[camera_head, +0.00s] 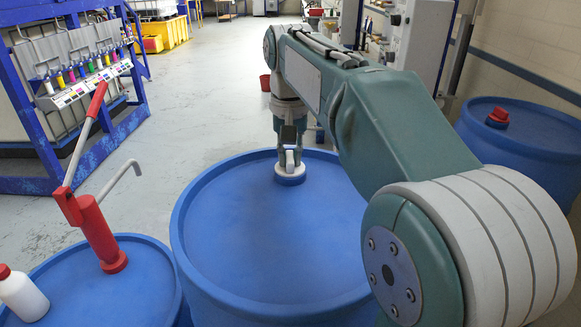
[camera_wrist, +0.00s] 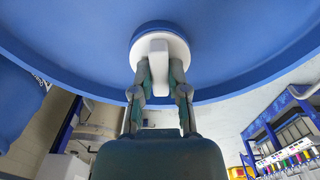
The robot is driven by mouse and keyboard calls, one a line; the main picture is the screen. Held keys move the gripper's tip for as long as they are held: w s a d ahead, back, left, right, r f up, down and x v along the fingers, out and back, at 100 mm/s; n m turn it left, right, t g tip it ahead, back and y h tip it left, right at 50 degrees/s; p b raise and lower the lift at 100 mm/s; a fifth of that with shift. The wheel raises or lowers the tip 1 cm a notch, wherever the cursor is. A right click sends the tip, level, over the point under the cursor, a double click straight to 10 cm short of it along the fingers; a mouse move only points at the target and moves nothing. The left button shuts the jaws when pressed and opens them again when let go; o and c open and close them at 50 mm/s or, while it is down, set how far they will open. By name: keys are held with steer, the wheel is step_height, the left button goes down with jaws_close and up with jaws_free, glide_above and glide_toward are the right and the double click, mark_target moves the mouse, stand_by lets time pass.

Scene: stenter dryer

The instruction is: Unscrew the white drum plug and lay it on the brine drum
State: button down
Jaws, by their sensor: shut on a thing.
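The white drum plug (camera_head: 290,169) sits near the far rim of the blue brine drum (camera_head: 258,235), over a round blue bung on the lid. In the wrist view, the plug (camera_wrist: 159,38) is a round white disc with a raised white bar handle. My gripper (camera_head: 290,150) comes down from above onto the plug. In the wrist view its two fingers (camera_wrist: 159,75) are closed on both sides of the bar. The plug appears seated on the lid. Its thread and underside are hidden.
A blue drum (camera_head: 95,285) at lower left carries a red hand pump (camera_head: 97,232) and a white bottle with a red cap (camera_head: 22,295). Another blue drum (camera_head: 530,140) with a red cap (camera_head: 497,117) stands at right. The brine drum's lid is otherwise bare.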

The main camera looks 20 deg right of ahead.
steer(key=n, duration=0.4)
steer(key=shift+n, duration=0.3)
steer(key=shift+n, duration=0.3)
steer(key=n, duration=0.4)
steer(key=shift+n, duration=0.3)
steer(key=n, duration=0.5)
steer(key=n, duration=0.5)
steer(key=shift+s, duration=0.1)
